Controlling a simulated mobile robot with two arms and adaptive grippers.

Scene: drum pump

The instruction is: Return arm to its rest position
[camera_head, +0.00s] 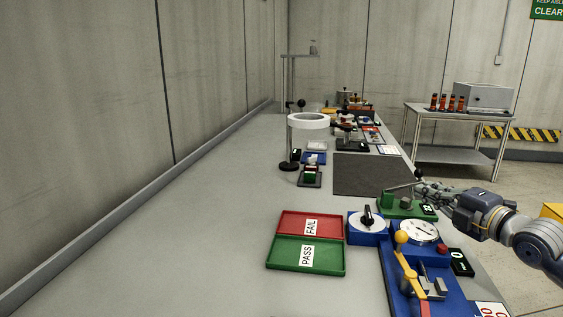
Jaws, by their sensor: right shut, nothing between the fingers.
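My right arm comes in from the right edge, and its gripper (428,190) points left over the bench. The gripper is shut and holds nothing. It is just above and beside a green device (393,208) with a grey lever and a black-knobbed post. I cannot tell whether the fingertips touch it. My left gripper is not in view.
Below my right arm are a blue fixture (395,275) with a yellow lever and a blue dial box (367,230). Red FAIL (290,222) and green PASS (285,252) trays lie to the left. A ring lamp (308,122) stands behind. The left bench is clear.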

